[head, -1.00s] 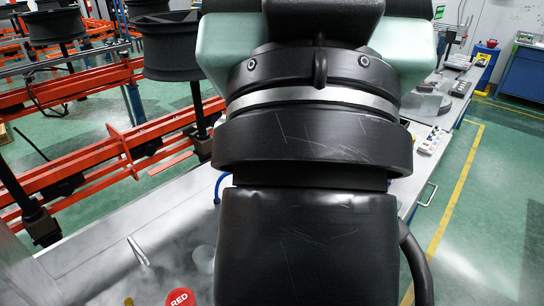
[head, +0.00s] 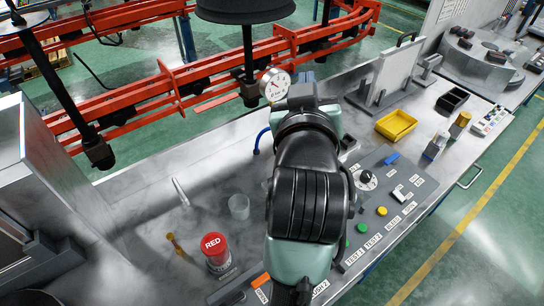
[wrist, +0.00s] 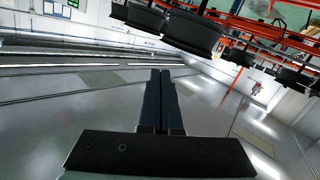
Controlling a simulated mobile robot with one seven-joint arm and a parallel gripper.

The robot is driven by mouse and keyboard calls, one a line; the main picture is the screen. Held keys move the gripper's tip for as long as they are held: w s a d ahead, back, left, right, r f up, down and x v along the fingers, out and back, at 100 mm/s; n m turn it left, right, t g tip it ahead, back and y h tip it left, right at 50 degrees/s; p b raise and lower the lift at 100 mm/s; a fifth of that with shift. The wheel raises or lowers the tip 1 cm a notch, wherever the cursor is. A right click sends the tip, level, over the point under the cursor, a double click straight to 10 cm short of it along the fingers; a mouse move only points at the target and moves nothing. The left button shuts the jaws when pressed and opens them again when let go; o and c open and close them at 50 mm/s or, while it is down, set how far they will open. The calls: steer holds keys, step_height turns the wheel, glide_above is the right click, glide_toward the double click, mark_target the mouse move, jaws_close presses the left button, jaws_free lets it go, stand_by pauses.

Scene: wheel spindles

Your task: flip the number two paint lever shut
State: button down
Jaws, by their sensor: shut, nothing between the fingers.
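My gripper (wrist: 160,73) shows in the wrist view with its two dark fingers together and nothing between them. An orange lever (head: 261,280) with an "OPEN" label shows at the lower left of the arm. A label ending in "2" (head: 320,289) shows to the arm's lower right; its lever is not visible, and the arm covers the space around it. Which is the number two paint lever, I cannot tell.
A red can (head: 216,252) marked "RED" and a clear cup (head: 239,207) stand left of the arm. A round gauge (head: 274,84) rises behind it. A yellow tray (head: 396,125) lies on the bench's right part. Dark wheels hang along the orange rail (head: 170,90) behind.

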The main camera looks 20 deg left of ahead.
steer(key=s+a+f+n+g+p, duration=0.2)
steer(key=f+g, duration=0.2)
steer(key=f, duration=0.5)
steer(key=s+a+f+n+g+p, duration=0.1)
steer(key=s+a+f+g+p, duration=0.2)
steer(key=f, duration=0.6)
steer(key=s+f+n+g+p, duration=0.1)
steer(key=s+f+n+g, duration=0.1)
steer(key=s+f+g, duration=0.5)
steer(key=s+f, duration=0.4)
steer(key=f, duration=0.1)
steer(key=shift+a+n, duration=0.4)
steer(key=shift+f, duration=0.2)
steer(key=x, duration=0.9)
steer(key=shift+a+f+p, duration=0.15)
steer(key=shift+f+p, duration=0.15)
steer(key=shift+p, duration=0.05)
steer(key=s+d+p, duration=0.2)
steer(key=shift+d+r, duration=0.1)
steer(key=shift+d, duration=0.2)
steer(key=shift+s+d, duration=0.2)
steer(key=shift+d, duration=0.1)
